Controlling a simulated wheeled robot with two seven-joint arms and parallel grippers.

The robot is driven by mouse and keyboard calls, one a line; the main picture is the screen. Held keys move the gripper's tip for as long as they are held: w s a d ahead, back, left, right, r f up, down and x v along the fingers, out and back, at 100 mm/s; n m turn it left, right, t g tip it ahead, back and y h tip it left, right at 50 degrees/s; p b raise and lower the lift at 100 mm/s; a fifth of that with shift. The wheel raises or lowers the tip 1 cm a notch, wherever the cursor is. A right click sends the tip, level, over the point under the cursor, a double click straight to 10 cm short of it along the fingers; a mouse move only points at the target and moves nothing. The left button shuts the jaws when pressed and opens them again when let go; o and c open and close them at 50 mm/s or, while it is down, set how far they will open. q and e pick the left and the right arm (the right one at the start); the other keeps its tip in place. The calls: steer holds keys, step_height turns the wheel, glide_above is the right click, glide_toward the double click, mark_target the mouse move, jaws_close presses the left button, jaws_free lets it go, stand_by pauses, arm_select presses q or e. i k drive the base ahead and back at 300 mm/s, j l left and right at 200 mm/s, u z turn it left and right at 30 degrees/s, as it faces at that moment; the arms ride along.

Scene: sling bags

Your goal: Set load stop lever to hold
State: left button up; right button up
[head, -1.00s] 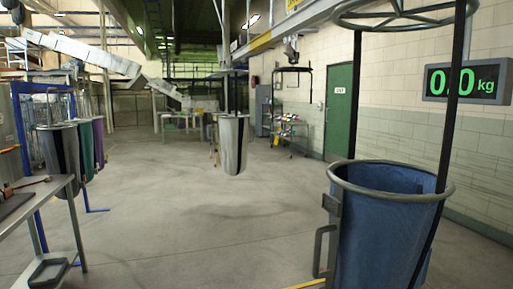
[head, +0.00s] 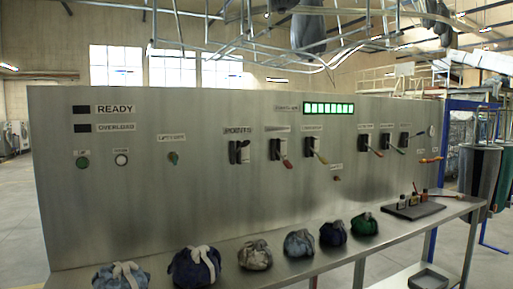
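A large grey metal control panel (head: 215,215) fills the middle of the head view. Several levers sit in black slots on it: a dark one at the left (head: 240,152), then a red-tipped lever (head: 283,157) and an orange-tipped lever (head: 318,154). Farther right are a red-tipped lever (head: 372,147), a green-tipped lever (head: 395,146) and another lever (head: 406,143). An orange-handled lever (head: 430,160) is at the right end. The small labels are too blurred to tell which is the load stop lever or its hold position. Neither gripper is in view.
A metal shelf (head: 385,246) runs along the panel's foot, holding several tied cloth bundles, including a green one (head: 364,224), and a dark tray (head: 412,211) with small items. Green display (head: 328,108) is lit; READY and OVERLOAD lamps look dark. Hanging bags (head: 480,170) are at the right.

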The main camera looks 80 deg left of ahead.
mark_target(323, 159)
steer(key=u, duration=2.25)
steer(key=i+u, duration=0.15)
steer(key=i+l, duration=0.15)
steer(key=i, duration=0.3)
steer(key=i+l+u, duration=0.1)
steer(key=i, duration=0.35)
steer(key=i+l, duration=0.2)
steer(key=i, duration=0.25)
steer(key=i+l, duration=0.15)
steer(key=i, duration=0.3)
steer(key=j+u, duration=0.05)
